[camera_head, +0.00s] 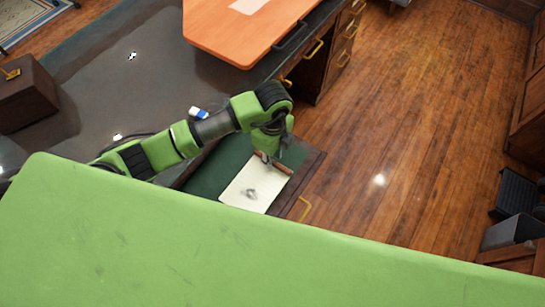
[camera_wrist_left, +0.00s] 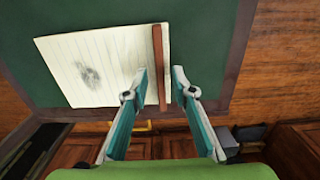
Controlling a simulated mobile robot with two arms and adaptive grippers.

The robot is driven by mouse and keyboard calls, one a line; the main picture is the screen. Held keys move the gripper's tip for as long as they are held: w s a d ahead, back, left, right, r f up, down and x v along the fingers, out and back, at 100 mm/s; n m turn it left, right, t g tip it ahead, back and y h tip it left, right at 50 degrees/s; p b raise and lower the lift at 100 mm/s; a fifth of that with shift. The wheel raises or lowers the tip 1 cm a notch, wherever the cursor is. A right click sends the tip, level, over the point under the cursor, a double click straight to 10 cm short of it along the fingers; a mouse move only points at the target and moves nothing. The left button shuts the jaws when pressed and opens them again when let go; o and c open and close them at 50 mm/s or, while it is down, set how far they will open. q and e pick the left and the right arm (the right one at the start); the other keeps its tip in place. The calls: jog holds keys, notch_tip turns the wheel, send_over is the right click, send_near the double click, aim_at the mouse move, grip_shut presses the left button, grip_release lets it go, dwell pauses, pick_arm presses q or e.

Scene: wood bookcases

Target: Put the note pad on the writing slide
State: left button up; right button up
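The note pad (camera_head: 250,188), cream ruled paper with a grey sketch and a brown binding strip, lies on the green writing slide (camera_head: 207,172), which has a dark wood border. It also shows in the left wrist view (camera_wrist_left: 95,68), flat over the green surface (camera_wrist_left: 200,30). My left gripper (camera_head: 267,158) is at the binding edge of the pad. In the left wrist view its two fingers (camera_wrist_left: 160,80) are spread apart, one on each side of the strip's near end, with gaps visible. My right gripper is not in view.
A blue and white eraser (camera_head: 198,113) lies on the dark desk top (camera_head: 125,75) behind my left arm. A brown box (camera_head: 37,95) stands at the left. An orange board (camera_head: 235,35) is at the top. Open wood floor (camera_head: 400,130) lies to the right, with black bins (camera_head: 513,195) beyond.

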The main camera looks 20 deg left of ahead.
pick_arm(q)
notch_tip(320, 180, up, 11)
jog(key=b, duration=0.1)
jog(key=shift+r, duration=0.2)
dwell(0.5)
